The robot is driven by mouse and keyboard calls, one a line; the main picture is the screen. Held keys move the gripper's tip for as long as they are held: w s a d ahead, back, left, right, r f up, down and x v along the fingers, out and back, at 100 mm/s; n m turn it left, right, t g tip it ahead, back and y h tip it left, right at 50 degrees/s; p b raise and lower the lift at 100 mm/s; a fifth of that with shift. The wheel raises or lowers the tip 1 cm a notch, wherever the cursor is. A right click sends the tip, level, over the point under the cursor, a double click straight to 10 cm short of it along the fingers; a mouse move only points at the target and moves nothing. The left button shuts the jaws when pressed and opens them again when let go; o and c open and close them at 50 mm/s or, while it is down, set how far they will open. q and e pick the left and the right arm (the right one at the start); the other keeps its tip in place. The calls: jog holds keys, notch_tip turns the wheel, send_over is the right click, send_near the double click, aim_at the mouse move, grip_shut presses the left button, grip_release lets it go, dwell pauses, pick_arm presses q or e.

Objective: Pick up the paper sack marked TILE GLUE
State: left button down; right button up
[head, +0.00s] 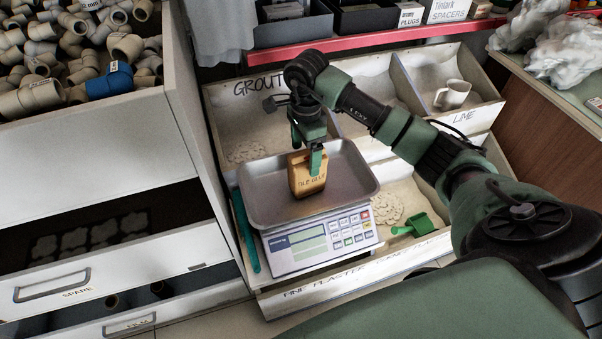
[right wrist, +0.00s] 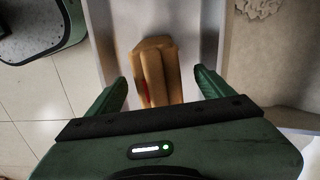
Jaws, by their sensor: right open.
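The paper sack marked TILE GLUE (head: 308,183) is small and brown and stands upright on the metal pan (head: 352,185) of a weighing scale. My right gripper (head: 317,158) is over the sack from above, with one green finger in front of it in the head view. In the right wrist view the folded top of the sack (right wrist: 156,70) lies between the two spread fingers of my right gripper (right wrist: 162,88), with a gap on each side. The jaws are open and not closed on it. My left gripper is in neither view.
The scale's keypad body (head: 320,242) sits in front of the pan. Bins around it hold powder, a white mug (head: 453,95) and a green scoop (head: 420,224). A white drawer cabinet (head: 90,160) with pipe fittings stands close on the left. A red-edged shelf (head: 375,38) runs behind.

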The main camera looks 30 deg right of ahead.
jog(key=f, duration=0.5)
jog(key=shift+s+d, duration=0.15)
jog(key=shift+s, duration=0.05)
jog(key=shift+d+f, duration=0.1)
jog(key=shift+f, duration=0.45)
jog(key=c, duration=1.8)
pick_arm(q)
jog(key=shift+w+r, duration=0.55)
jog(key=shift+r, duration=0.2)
pick_arm(e)
jog(key=shift+w+r, duration=0.1)
